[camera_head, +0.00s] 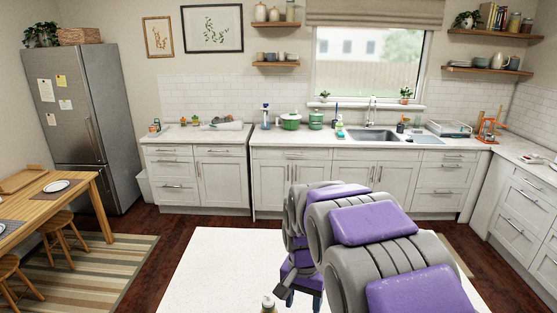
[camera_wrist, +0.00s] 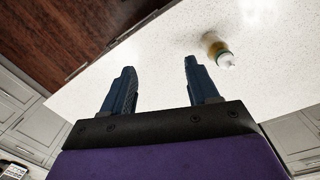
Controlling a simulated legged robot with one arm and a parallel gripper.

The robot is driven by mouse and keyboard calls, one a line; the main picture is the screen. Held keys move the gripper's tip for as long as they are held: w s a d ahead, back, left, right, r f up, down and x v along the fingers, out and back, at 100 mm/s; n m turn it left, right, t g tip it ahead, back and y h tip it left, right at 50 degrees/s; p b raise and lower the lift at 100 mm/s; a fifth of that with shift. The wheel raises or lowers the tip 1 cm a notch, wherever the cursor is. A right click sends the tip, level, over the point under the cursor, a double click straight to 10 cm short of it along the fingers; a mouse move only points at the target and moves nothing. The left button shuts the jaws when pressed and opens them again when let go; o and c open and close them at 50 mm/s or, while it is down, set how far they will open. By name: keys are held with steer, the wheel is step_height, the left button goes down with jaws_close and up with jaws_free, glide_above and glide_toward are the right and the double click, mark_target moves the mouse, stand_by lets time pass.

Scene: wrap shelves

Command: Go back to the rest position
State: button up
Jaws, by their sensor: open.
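My gripper (camera_wrist: 158,90) is in the wrist view with its two dark blue fingers spread apart and nothing between them. It is above a white speckled countertop (camera_wrist: 270,100). A small bottle (camera_wrist: 216,47) with an amber body and white cap is on that countertop, beyond and to the right of the right finger, apart from it. In the head view my purple and grey arm reaches out over the white island top (camera_head: 215,265), and my gripper is mostly hidden behind it. The top of a small bottle (camera_head: 268,304) shows at the bottom edge there.
A long counter (camera_head: 230,137) with sink (camera_head: 370,135), green pots (camera_head: 291,121) and bottles runs along the back wall. A fridge (camera_head: 82,125) stands at left. A wooden table (camera_head: 85,183) with plates and stools is at left. Dark wood floor lies between the island and the cabinets.

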steer(key=s+d+f+n+b, duration=0.1)
steer(key=s+d, duration=0.3)
steer(key=s, duration=1.1)
steer(key=s+d+f+n+g+b, duration=0.1)
steer(key=s+d+n+b, duration=0.2)
steer(key=s, duration=1.2)
steer(key=shift+s+d+n, duration=0.3)
steer(key=shift+d+n, duration=0.1)
steer(key=shift+d, duration=0.25)
